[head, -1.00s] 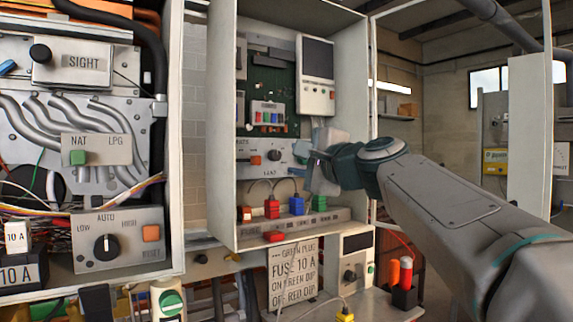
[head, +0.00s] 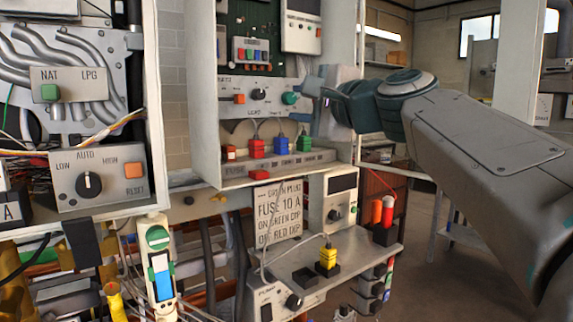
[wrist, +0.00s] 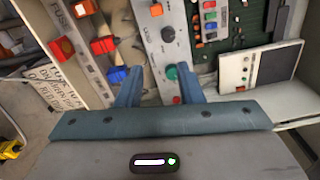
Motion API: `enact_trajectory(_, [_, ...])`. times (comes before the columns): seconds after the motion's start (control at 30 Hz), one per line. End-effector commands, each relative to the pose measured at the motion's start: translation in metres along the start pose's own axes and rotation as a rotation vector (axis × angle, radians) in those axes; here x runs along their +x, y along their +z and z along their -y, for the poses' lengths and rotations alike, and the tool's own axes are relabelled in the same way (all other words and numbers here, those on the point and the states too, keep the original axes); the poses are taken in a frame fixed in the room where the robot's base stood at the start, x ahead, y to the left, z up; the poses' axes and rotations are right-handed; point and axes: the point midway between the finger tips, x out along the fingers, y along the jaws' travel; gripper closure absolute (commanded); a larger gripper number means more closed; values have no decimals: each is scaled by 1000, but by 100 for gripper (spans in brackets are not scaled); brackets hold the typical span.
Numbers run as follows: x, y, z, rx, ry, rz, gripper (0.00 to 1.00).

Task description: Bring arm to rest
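My gripper (head: 322,105) is in front of the right side of the open white cabinet, beside the grey knob panel (head: 225,97). In the wrist view its two blue fingers (wrist: 160,78) are apart with nothing between them. The panel and a green knob show beyond the fingers. My arm reaches in from the right of the head view and is still extended toward the cabinet. The red plug (head: 257,148), blue plug (head: 281,146) and green plug (head: 303,142) sit in the row below the panel, left of and below the gripper.
The cabinet's right wall (head: 345,60) is close behind the gripper. Another open cabinet (head: 152,100) stands at left. Open floor (head: 425,285) shows at lower right.

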Motion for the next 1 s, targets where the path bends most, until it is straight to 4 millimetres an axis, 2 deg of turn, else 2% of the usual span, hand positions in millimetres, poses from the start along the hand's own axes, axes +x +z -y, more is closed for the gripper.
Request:
enact_trajectory(0.07, [-2,-2,-17,-58,70,-12,67])
enact_trajectory(0.13, [-6,-6,-46,-143,172,-21,67])
enact_trajectory(0.27, [-30,-15,-121,-353,428,-10,67])
enact_trajectory(0.4, [-76,-20,-203,-581,722,66,67])
enact_trajectory(0.5, [-120,-23,-256,-731,926,156,67])
enact_trajectory(0.6, [-166,-24,-299,-857,1106,263,67])
enact_trajectory(0.7, [-204,-25,-328,-952,1241,365,67])
enact_trajectory(0.8, [-230,-26,-346,-1013,1326,438,67])
enact_trajectory(0.9, [-244,-26,-355,-1041,1368,477,67])
enact_trajectory(1.0, [-247,-27,-358,-1049,1379,488,67])
